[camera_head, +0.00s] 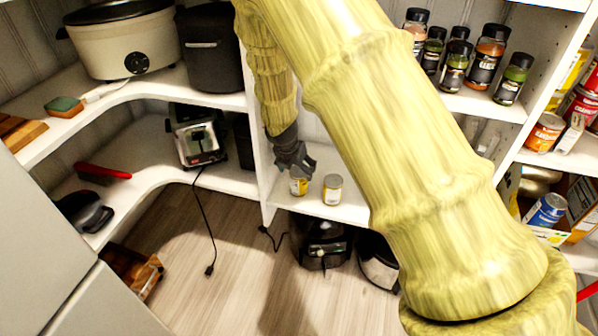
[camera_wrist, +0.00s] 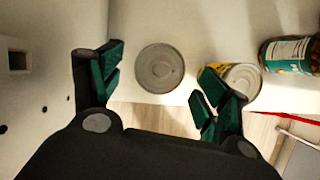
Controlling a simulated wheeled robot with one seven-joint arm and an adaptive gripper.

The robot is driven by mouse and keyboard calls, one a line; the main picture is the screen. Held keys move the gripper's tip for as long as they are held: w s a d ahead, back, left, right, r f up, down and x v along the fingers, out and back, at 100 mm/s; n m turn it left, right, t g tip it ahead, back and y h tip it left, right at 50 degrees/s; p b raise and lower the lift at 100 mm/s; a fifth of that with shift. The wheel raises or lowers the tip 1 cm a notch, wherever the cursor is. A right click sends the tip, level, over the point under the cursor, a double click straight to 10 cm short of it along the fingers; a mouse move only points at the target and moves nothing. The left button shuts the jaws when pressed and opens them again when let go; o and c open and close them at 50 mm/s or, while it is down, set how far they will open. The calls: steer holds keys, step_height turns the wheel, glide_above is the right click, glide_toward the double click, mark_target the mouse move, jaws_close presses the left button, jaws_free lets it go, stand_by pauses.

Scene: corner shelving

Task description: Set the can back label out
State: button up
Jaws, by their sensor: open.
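Two small cans stand on the lower middle shelf in the head view: one (camera_head: 298,187) directly below my gripper (camera_head: 296,163), the other (camera_head: 332,190) just to its right. My gripper is open and points down. In the wrist view, a round grey can lid (camera_wrist: 160,68) sits between my spread fingers, with no clear contact. A second can with a yellowish label (camera_wrist: 243,78) is partly hidden behind the right finger. The can below my gripper is partly covered by the fingers in the head view, and I cannot read its label.
The shelf's upright panel (camera_head: 257,150) stands close left of my gripper. Spice jars (camera_head: 487,58) fill the shelf above right. Black appliances (camera_head: 320,243) stand below the shelf.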

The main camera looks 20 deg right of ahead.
steer(key=v, duration=0.5)
steer(key=shift+p, duration=0.35)
